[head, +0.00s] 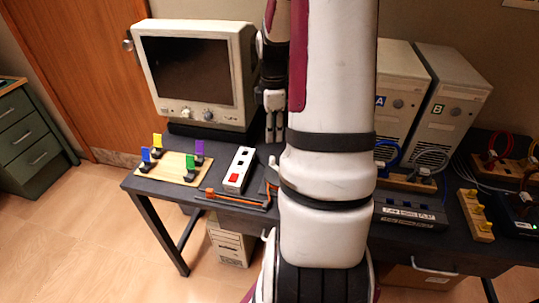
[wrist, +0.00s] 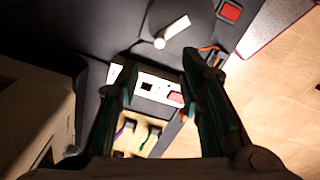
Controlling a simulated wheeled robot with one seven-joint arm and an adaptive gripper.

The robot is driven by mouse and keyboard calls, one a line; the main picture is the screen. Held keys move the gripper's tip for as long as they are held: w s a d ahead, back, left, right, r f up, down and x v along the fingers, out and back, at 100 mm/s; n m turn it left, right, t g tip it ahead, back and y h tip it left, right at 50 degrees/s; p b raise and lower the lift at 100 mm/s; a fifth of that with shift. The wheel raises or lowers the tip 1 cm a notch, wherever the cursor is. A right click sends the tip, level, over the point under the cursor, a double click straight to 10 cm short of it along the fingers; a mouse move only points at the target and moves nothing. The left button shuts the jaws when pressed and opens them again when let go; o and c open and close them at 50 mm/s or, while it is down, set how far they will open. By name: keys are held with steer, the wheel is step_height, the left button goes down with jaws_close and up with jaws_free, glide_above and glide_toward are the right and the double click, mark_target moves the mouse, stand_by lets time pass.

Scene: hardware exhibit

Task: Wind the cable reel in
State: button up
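The cable reel shows in the wrist view as a dark round disc (wrist: 185,22) with a pale crank handle (wrist: 172,32) standing off it. In the head view my arm hides most of the reel; a pale knob (head: 272,162) shows at the arm's left edge. An orange cable (head: 238,198) lies on a dark strip left of the reel, and a bit of orange shows beside the disc in the wrist view (wrist: 210,50). My gripper (head: 275,138) hangs above the table. In the wrist view its fingers (wrist: 158,62) are apart and empty, short of the handle.
A white switch box (head: 239,170) with a red button stands left of the reel. A wooden board (head: 172,167) with coloured flags lies farther left. A monitor (head: 195,73) stands behind, close to my gripper. Computer towers (head: 445,100) and a dark labelled box (head: 408,214) are to the right.

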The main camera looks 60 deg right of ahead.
mark_target(272, 157)
step_height(272, 157, down, 10)
steer(key=shift+f+b, duration=0.25)
steer(key=shift+b, duration=0.05)
steer(key=shift+c, duration=0.6)
jaws_close()
